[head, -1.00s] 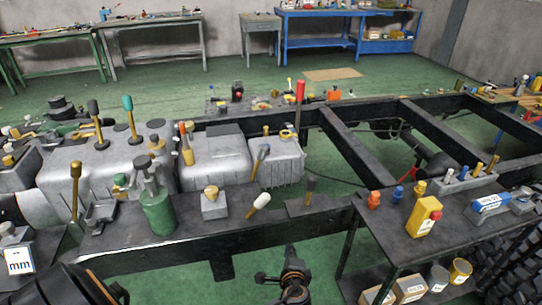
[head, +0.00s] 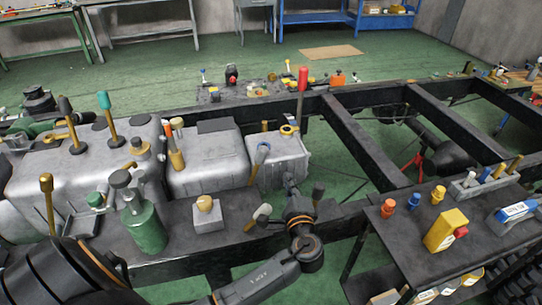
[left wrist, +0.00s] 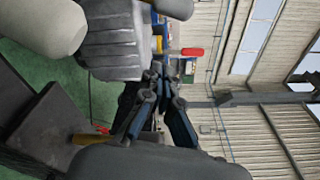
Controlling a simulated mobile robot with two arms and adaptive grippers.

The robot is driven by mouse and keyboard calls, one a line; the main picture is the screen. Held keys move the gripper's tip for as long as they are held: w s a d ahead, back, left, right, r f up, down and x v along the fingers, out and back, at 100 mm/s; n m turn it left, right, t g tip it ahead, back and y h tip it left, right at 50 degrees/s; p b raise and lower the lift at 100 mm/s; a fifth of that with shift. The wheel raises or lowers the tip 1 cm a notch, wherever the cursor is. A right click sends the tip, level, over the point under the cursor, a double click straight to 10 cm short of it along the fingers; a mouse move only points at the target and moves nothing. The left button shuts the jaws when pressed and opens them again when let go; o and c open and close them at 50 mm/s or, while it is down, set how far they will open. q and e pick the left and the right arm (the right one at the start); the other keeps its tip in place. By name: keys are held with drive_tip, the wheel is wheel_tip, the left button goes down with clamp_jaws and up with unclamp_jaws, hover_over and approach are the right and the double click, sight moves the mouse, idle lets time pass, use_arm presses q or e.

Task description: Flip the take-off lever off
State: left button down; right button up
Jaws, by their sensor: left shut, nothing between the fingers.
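I cannot tell which lever is the take-off lever. A blue-handled lever (head: 261,156) stands against the right-hand grey housing (head: 281,170); that housing also shows in the left wrist view (left wrist: 113,40). A short lever with a cream knob (head: 258,217) leans at the near edge. A small black lever (head: 318,191) stands to the right. My left gripper (head: 290,181) is shut and empty, in front of the housing, between the cream-knobbed and black levers. Its fingertips (left wrist: 160,70) show close together in the left wrist view, with a large cream knob (left wrist: 45,27) at upper left. My right gripper is out of view.
A red-handled lever (head: 302,80) stands behind the housing. A green canister (head: 144,226) and a small grey block with a tan knob (head: 207,217) stand to the left. The frame (head: 352,140) has open bays.

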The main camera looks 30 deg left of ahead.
sight(257, 167)
use_arm(q)
drive_tip(key=p+x, duration=0.1)
drive_tip(key=x, duration=0.9)
drive_tip(key=shift+a+r, duration=0.1)
drive_tip(key=shift+a, duration=0.1)
drive_tip(key=s+p, duration=0.1)
drive_tip(key=s+a+r+p, duration=0.1)
drive_tip(key=s, duration=0.1)
drive_tip(key=shift+s+a, duration=0.2)
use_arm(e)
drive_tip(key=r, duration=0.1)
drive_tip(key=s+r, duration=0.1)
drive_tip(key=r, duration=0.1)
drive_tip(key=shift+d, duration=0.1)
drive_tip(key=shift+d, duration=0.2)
use_arm(q)
drive_tip(key=shift+s+a+r, duration=0.1)
drive_tip(key=shift+s, duration=0.1)
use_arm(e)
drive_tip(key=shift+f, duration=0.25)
